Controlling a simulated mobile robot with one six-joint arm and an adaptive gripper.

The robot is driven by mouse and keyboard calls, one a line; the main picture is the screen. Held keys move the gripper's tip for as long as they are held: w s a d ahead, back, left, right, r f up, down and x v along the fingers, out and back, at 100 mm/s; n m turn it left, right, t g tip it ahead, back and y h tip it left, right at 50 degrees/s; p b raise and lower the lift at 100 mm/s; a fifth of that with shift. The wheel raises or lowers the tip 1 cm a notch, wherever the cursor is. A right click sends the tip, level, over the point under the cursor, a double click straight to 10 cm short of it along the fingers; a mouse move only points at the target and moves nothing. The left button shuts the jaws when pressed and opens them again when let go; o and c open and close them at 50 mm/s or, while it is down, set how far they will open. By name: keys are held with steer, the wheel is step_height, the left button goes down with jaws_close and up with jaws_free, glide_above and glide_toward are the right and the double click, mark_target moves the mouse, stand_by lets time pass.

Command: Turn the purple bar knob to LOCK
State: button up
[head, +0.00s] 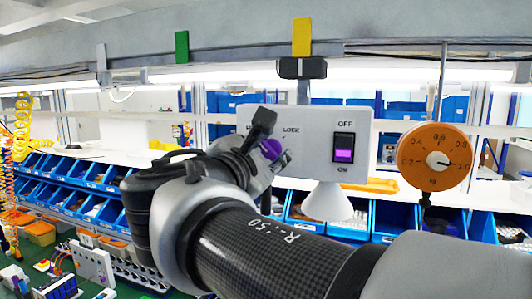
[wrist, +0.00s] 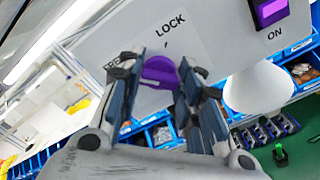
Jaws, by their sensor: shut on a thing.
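The purple bar knob (head: 270,149) sits on the front of a white panel (head: 312,122). In the wrist view the knob (wrist: 161,71) is between the fingers of my gripper (wrist: 160,88), which are shut on it. The LOCK label is above the knob and to its right in the head view. In the wrist view LOCK stands above the knob with a small tick mark below it, and another label to the left is partly hidden by a finger. My gripper (head: 272,150) covers part of the knob in the head view, so its pointing direction is hard to tell.
A purple rocker switch (head: 344,148) marked OFF and ON is on the panel's right side. A round orange dial (head: 435,158) hangs further right. A white cone (head: 327,201) is under the panel. Blue bins (head: 90,205) line the back.

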steer(key=shift+f, duration=0.15)
steer(key=m+b, duration=0.4)
steer(key=b, duration=0.1)
steer(key=shift+f+b, duration=0.2)
steer(key=shift+b, duration=0.15)
steer(key=m+b, duration=0.4)
steer(key=b, duration=0.1)
steer(key=m+b, duration=0.4)
steer(key=m, duration=0.1)
steer(key=shift+m+b, duration=0.3)
steer(key=shift+m, duration=0.1)
steer(key=shift+m+b, duration=1.2)
steer(key=shift+m, duration=0.7)
steer(key=shift+r, duration=0.1)
steer(key=o, duration=1.1)
steer(key=shift+c, duration=0.2)
